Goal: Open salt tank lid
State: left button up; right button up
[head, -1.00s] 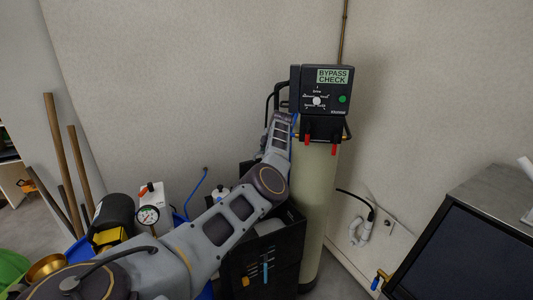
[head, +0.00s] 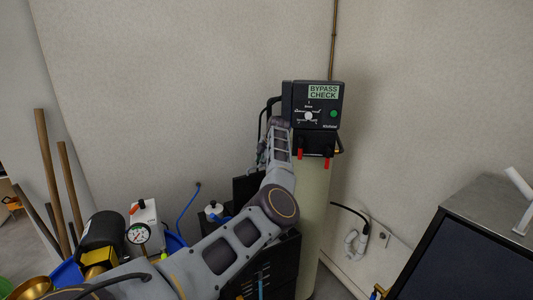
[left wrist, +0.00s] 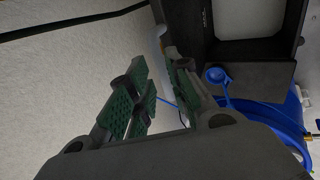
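The black salt tank (head: 262,278) stands beside the tall beige cylinder, largely hidden behind my left arm in the head view. A dark upright panel (head: 243,190) shows at its back; I cannot tell if this is the lid. In the left wrist view a black frame (left wrist: 295,25) surrounds a pale opening, with a dark flat panel (left wrist: 255,82) below it. My left gripper (left wrist: 160,88) is open and empty, with its green-padded fingers apart. In the head view it (head: 279,135) is raised beside the control head, above the tank. My right gripper is not in view.
The control head (head: 313,105) tops the beige cylinder (head: 313,205) close to my left gripper. A blue cap (left wrist: 217,76) and blue tubing (left wrist: 285,125) lie near the tank. A pressure gauge (head: 138,233) is at left, a dark-fronted machine (head: 440,260) at right.

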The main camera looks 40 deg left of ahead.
pick_arm(q)
jog(key=v, duration=0.6)
jog(key=shift+d+r, duration=0.15)
jog(key=shift+r, duration=0.1)
jog(key=shift+s, duration=0.1)
dwell(0.3)
